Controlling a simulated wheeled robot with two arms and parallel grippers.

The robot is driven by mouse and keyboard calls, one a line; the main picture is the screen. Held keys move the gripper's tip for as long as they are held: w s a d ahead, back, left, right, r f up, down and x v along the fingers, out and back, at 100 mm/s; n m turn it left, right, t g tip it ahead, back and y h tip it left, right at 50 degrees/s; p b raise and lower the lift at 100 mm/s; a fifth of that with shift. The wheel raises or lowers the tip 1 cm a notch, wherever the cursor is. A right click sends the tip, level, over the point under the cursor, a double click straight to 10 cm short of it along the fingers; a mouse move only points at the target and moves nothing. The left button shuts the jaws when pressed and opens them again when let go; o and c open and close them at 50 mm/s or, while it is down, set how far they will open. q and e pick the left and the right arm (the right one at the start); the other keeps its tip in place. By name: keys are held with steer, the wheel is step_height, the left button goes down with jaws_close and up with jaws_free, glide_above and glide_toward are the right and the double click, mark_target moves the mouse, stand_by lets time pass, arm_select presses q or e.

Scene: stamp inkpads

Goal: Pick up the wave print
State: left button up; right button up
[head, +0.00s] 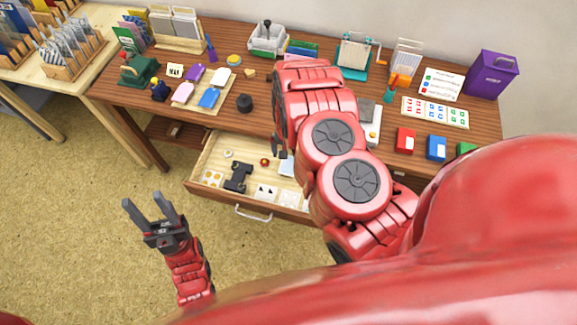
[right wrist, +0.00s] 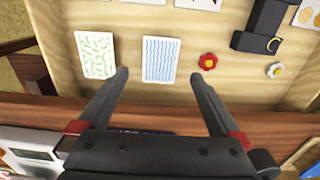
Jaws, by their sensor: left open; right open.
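The wave print (right wrist: 161,59), a small white card with blue wavy lines, lies flat in the open drawer in the right wrist view. My right gripper (right wrist: 160,76) is open and empty, with its fingertips on either side of the card's lower part in the picture. I cannot tell how far above the card they are. My left gripper (head: 143,202) is open and empty over the floor, left of the drawer.
The open drawer (head: 218,190) also holds a green-patterned card (right wrist: 96,55), a red flower-shaped piece (right wrist: 208,61), a black tool (head: 238,178) and other cards. The desk's wooden edge (right wrist: 150,115) runs close beneath my right fingers. Stamps and inkpads stand on the desktop.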

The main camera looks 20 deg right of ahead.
steer(key=shift+w+f, duration=0.1)
steer(key=shift+f, duration=0.35)
step_height(320, 180, down, 3)
steer(key=shift+d+r+p, duration=0.1)
steer(key=shift+d+p, duration=0.05)
steer(key=shift+p, duration=0.55)
steer(key=shift+f, duration=0.7)
steer(key=shift+f, duration=0.3)
steer(key=c, duration=1.3)
